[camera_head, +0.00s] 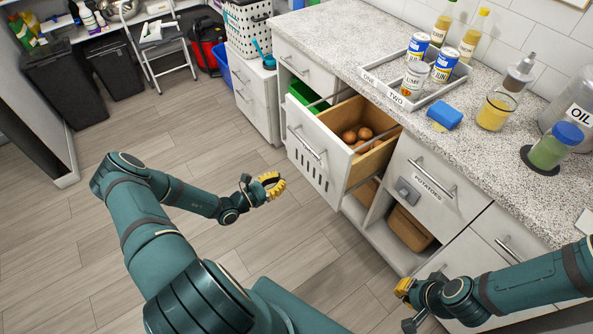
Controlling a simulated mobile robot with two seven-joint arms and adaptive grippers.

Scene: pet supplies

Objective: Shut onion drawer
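The onion drawer (315,151) is a white drawer with a wooden inside, pulled out from the counter. Several brown onions (358,136) lie in it. Its bar handle (306,144) is on the front face, above a row of dark slots. My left gripper (272,186) is to the left of and lower than the drawer front, apart from it, with yellow fingers. My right gripper (404,296) is low at the right, below the potatoes drawer and apart from the onion drawer. I cannot tell clearly how far either gripper's fingers are spread.
The potatoes drawer (437,181) to the right is closed. A green bin (308,97) shows behind the open drawer front. A tray (372,84) with cans stands on the counter (335,45) above. The wooden floor (195,140) to the left is clear.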

